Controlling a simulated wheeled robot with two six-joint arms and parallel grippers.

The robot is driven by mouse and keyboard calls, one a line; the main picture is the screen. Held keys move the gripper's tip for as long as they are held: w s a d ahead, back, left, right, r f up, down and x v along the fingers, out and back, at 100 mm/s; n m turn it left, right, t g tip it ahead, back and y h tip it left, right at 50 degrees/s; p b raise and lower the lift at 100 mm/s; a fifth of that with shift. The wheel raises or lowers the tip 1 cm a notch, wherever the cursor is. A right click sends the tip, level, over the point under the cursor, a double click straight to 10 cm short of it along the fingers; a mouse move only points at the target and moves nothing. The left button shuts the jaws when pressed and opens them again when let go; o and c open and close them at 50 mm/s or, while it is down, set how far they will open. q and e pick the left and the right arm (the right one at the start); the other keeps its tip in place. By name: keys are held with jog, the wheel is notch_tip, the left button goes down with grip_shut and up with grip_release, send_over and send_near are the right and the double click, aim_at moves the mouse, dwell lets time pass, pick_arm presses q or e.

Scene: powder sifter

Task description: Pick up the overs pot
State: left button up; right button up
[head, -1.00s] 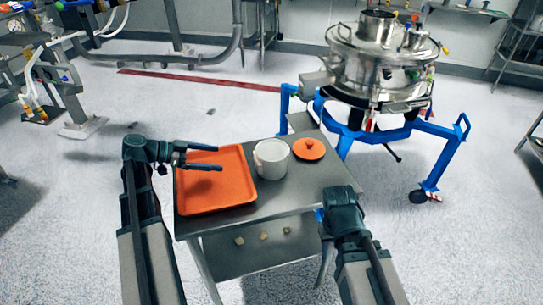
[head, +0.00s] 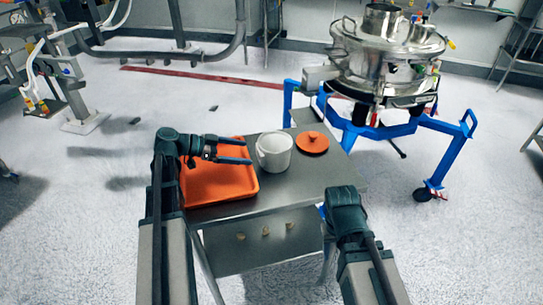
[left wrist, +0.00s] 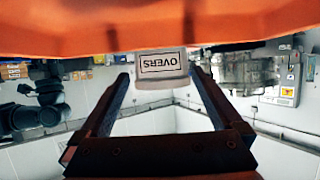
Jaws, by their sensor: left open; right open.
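The overs pot (head: 274,152) is a white round pot standing upright on the metal table, right of the orange tray. In the left wrist view its OVERS label (left wrist: 160,64) appears upside down beyond and between my fingers. My left gripper (head: 249,152) is open and empty over the tray's right side. Its fingers point at the pot, with the tips close to its left side; I cannot tell whether they touch. It also shows in the left wrist view (left wrist: 160,80). My right arm is at the table's front right, but its gripper fingers do not show.
The orange tray (head: 222,193) covers the table's left part. An orange lid (head: 312,143) lies right of the pot. The table's front (head: 285,183) is bare. A steel sifter (head: 387,55) on a blue frame stands behind right. Several small pale objects are below the tabletop.

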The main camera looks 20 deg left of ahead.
aim_at(258, 154)
pick_arm(q)
jog(key=b+x, duration=0.1)
jog(key=x, duration=0.3)
jog(key=shift+f+b, duration=0.15)
jog(key=shift+b, duration=0.2)
jog(key=shift+w+d+f, duration=0.1)
jog(key=shift+w+d, duration=0.2)
jog(key=shift+d, duration=0.15)
pick_arm(e)
jog(key=shift+f, duration=0.95)
pick_arm(q)
jog(key=shift+c, duration=0.3)
